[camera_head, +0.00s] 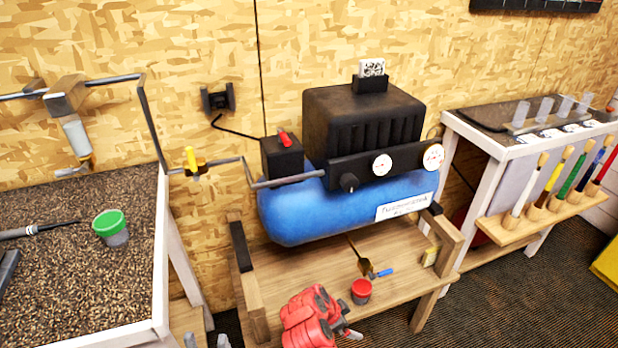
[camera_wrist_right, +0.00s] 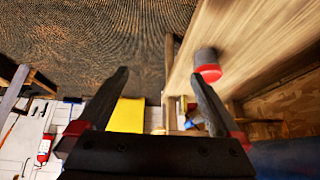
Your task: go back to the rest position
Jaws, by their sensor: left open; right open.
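My right gripper (camera_head: 340,326) shows low in the middle of the head view, with red housing and dark and grey finger parts, in front of the wooden bench. In the right wrist view its two dark fingers (camera_wrist_right: 160,82) stand wide apart with nothing between them. Two grey tips at the bottom edge of the head view seem to be my left gripper (camera_head: 206,341); they are apart, and the rest is out of frame. No held object shows at either gripper.
The wooden bench (camera_head: 310,278) carries a blue compressor (camera_head: 310,210), a red-topped pot (camera_head: 361,291) close to my right gripper, and a small blue-handled brush (camera_head: 379,272). A gravel-topped table (camera_head: 160,265) with a green-lidded cup (camera_head: 109,225) stands left. Dark floor (camera_head: 520,290) is open at right.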

